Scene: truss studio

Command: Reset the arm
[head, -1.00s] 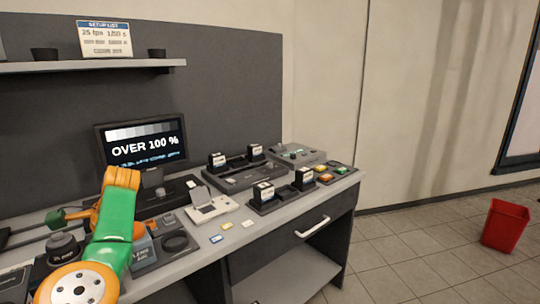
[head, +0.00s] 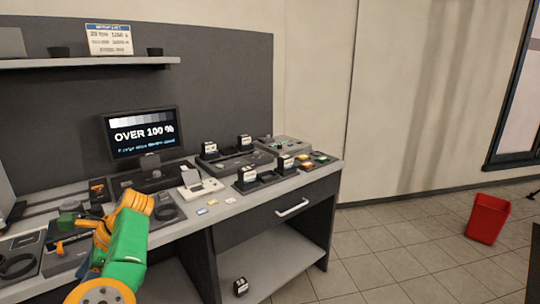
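My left arm, green and orange, comes in from the lower left in the head view and bends over the left part of the desk (head: 228,209). Its end, with what looks like my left gripper (head: 70,220), is small and partly hidden by the arm. I cannot tell whether its fingers are open or shut, or whether they hold anything. My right arm and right gripper are out of view.
A monitor (head: 142,131) reading "OVER 100 %" stands behind the arm. Dark docks with upright blocks (head: 247,174) stand at the desk's right. A similar block (head: 240,287) lies on the lower shelf. A red bin (head: 487,218) stands on open floor at right.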

